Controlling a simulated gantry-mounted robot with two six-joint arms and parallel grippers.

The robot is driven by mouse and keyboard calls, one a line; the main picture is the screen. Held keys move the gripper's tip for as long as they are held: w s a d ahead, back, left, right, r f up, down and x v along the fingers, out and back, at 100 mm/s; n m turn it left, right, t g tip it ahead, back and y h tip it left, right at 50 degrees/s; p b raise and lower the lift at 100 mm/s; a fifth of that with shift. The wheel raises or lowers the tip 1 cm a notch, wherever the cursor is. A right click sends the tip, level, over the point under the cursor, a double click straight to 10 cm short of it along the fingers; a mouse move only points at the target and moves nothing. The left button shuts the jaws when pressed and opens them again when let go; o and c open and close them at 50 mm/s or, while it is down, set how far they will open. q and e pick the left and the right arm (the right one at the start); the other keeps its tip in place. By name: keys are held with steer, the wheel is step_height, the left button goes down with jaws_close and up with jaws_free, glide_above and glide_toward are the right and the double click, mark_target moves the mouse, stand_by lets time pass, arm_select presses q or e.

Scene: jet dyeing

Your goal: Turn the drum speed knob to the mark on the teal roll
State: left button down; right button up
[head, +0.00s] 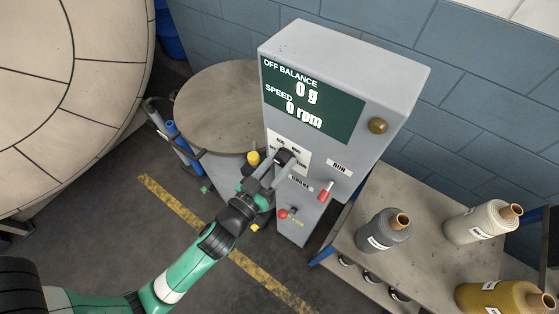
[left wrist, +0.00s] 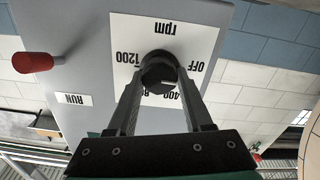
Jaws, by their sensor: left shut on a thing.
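The grey control cabinet (head: 345,60) has a dark green display (head: 312,104) reading off balance 0 g and speed 0 rpm. My left gripper (head: 284,160) reaches its front panel. In the left wrist view the gripper (left wrist: 160,88) is shut on the dark round drum speed knob (left wrist: 157,66). The knob sits on a white dial plate (left wrist: 185,30), upside down in this view, with rpm, OFF and 1200 legible. The fingers hide part of the dial, and the knob's exact pointing is unclear. I see no teal roll. My right gripper is not in view.
Grey (head: 383,232), cream (head: 482,222) and mustard (head: 500,298) rolls stand on a table at the right. A round grey table (head: 215,105) is behind left.

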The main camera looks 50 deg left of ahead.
arm_select(q)
steer(key=m+p, duration=0.1)
steer(key=m, duration=0.5)
steer(key=shift+d+r, duration=0.1)
steer(key=shift+d, duration=0.05)
steer(key=m+p, duration=0.1)
steer(key=m, duration=0.4)
steer(key=shift+m, duration=0.3)
stand_by(0.4)
steer(key=shift+c, duration=1.5)
jaws_free()
